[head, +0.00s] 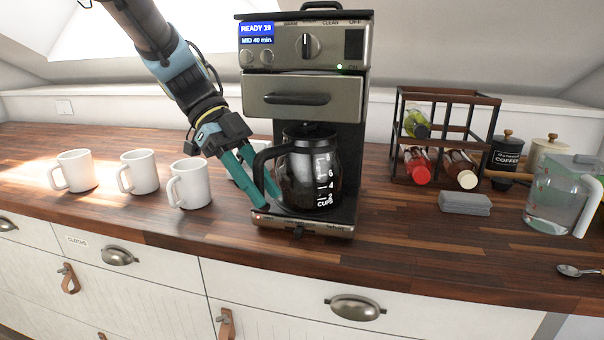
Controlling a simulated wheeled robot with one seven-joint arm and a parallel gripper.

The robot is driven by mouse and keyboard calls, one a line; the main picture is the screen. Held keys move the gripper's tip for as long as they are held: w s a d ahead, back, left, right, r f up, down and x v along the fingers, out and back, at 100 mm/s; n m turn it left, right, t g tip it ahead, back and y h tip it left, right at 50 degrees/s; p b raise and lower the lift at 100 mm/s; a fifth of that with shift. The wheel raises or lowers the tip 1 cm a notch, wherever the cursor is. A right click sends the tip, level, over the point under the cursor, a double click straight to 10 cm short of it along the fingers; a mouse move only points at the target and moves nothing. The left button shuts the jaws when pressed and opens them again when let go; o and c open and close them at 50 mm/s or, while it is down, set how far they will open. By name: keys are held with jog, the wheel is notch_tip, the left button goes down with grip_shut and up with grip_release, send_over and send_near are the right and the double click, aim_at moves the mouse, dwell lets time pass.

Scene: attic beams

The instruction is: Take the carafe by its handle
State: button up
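The carafe (312,178) is glass with a black lid and white level marks, and holds dark coffee. It stands upright on the base plate of the coffee maker (305,97). Its black handle (261,156) points left and toward me. My gripper (269,201) comes down from the upper left with its two teal fingers apart at the handle, tips low near the plate's left side.
Three white mugs (189,184) stand left of my gripper. Right of the machine are a bottle rack (444,135), a grey block (465,203), a coffee canister (505,157), a water pitcher (556,199) and a spoon (580,270). The counter in front is clear.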

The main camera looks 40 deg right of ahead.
grip_shut()
dwell(1.0)
